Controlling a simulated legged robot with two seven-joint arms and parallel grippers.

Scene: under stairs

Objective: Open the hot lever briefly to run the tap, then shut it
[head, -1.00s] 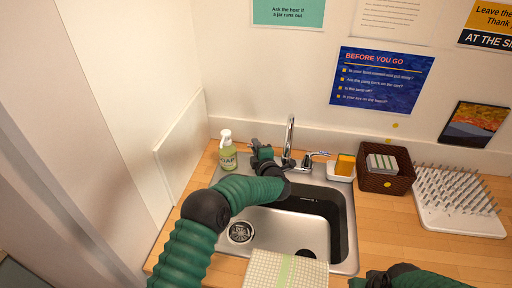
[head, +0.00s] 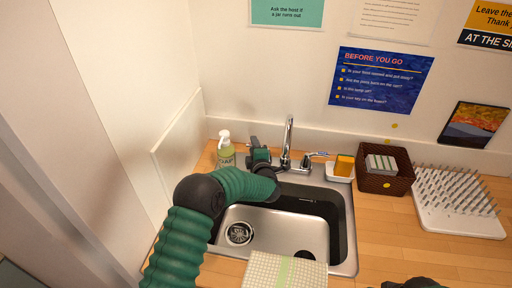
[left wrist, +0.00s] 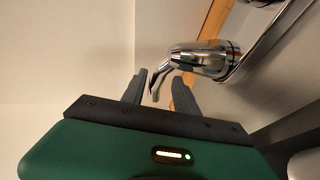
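The chrome tap (head: 288,143) stands behind the steel sink (head: 348,225). Its right lever (head: 317,155) has a blue mark. The left, hot lever is mostly hidden behind my left gripper in the head view. My left gripper (head: 256,146) is beside the tap's left side. In the left wrist view, a chrome lever (left wrist: 205,58) reaches its thin curved end between the fingers of my left gripper (left wrist: 162,90), which are apart. I cannot tell whether they touch it. No water stream is visible. Only a sliver of my right arm shows at the bottom edge; its fingers are not visible.
A soap bottle (head: 226,153) stands close left of my left gripper. A yellow sponge in a white dish (head: 339,173), a brown basket (head: 384,183) and a drying rack (head: 455,205) stand right. A checked cloth (head: 285,272) hangs over the sink's front.

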